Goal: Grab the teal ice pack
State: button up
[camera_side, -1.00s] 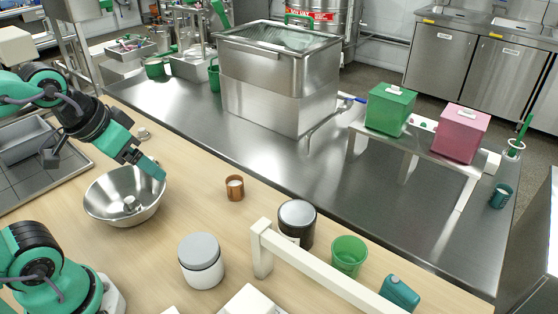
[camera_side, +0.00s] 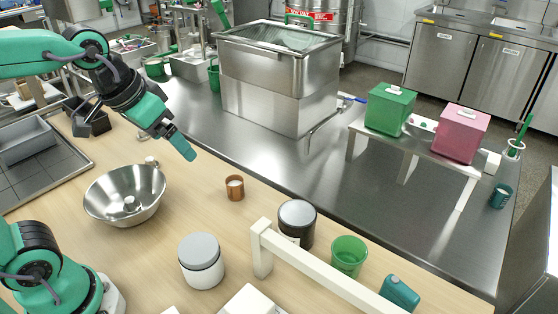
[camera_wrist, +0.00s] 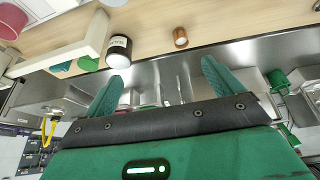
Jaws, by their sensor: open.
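My gripper (camera_side: 184,148) is raised to the left in the side view, above the edge between the wooden table and steel counter, far from the ice pack. In the wrist view my gripper (camera_wrist: 162,78) shows two teal fingers spread apart with nothing between them.
A green cup (camera_side: 348,256), dark jar (camera_side: 297,224), white jar (camera_side: 201,261), copper cup (camera_side: 235,188) and steel bowl (camera_side: 126,194) stand on the table. A tall steel tank (camera_side: 280,80) stands behind.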

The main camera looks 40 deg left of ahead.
jog(key=w+d+r+g, duration=0.1)
jog(key=w+d+r, duration=0.1)
jog(key=w+d, duration=0.7)
jog(key=m+g, duration=0.2)
jog(key=g, duration=0.2)
send_over(403, 287)
jog(key=shift+y, duration=0.3)
jog(key=f, duration=1.9)
jog(key=shift+w+a+f, duration=0.1)
jog(key=shift+w+a, duration=0.1)
jog(key=shift+w, duration=0.05)
jog(key=shift+s+d+f, duration=0.15)
jog(key=shift+d+f, duration=0.15)
jog(key=shift+d, duration=0.05)
jog(key=shift+f, duration=1.3)
jog(key=shift+f, duration=0.1)
jog(key=shift+s+a+f, duration=0.1)
jog(key=shift+a+f, duration=0.05)
jog(key=shift+f, duration=2.35)
